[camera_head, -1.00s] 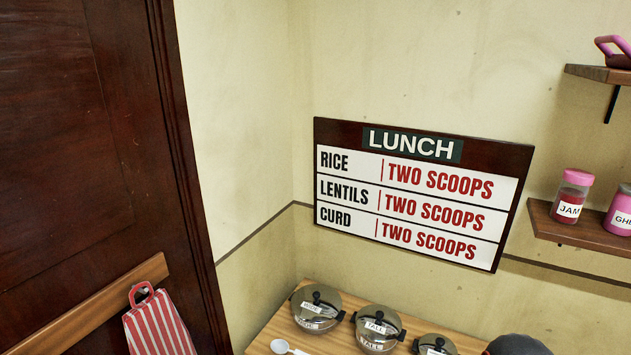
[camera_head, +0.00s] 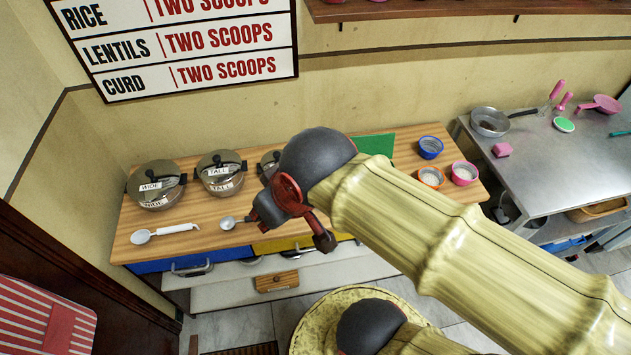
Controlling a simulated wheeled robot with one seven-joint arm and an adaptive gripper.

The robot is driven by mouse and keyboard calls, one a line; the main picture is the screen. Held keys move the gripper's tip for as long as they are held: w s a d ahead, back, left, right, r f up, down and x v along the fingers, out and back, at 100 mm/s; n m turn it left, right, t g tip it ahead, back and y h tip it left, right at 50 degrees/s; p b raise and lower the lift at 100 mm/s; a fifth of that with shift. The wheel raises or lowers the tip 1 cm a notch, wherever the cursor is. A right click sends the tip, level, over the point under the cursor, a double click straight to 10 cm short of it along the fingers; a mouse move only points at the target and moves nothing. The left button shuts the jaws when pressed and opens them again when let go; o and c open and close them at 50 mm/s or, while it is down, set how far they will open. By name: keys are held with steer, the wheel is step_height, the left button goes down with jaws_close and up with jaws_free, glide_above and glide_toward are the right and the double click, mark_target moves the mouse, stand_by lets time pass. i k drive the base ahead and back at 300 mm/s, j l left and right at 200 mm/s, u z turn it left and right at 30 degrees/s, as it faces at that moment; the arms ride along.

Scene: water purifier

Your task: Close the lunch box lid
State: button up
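No lunch box or lid can be made out; my arm hides part of the counter. My gripper (camera_head: 294,228) is over the front of the wooden counter (camera_head: 130,247), with its dark fingertips spread apart. Nothing shows between them. Three small cups, blue (camera_head: 430,147), orange (camera_head: 430,178) and pink (camera_head: 464,173), stand at the counter's right end, beyond my arm. A flat green piece (camera_head: 375,145) shows partly behind my arm.
Lidded steel pots (camera_head: 156,187) stand along the back left of the counter. A white-handled spoon (camera_head: 165,231) and a scoop (camera_head: 230,223) lie in front. A metal table (camera_head: 545,185) with a pan (camera_head: 490,122) stands at right.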

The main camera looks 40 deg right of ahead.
mark_target(383, 144)
steer(key=z, duration=1.7)
steer(key=i, duration=0.15)
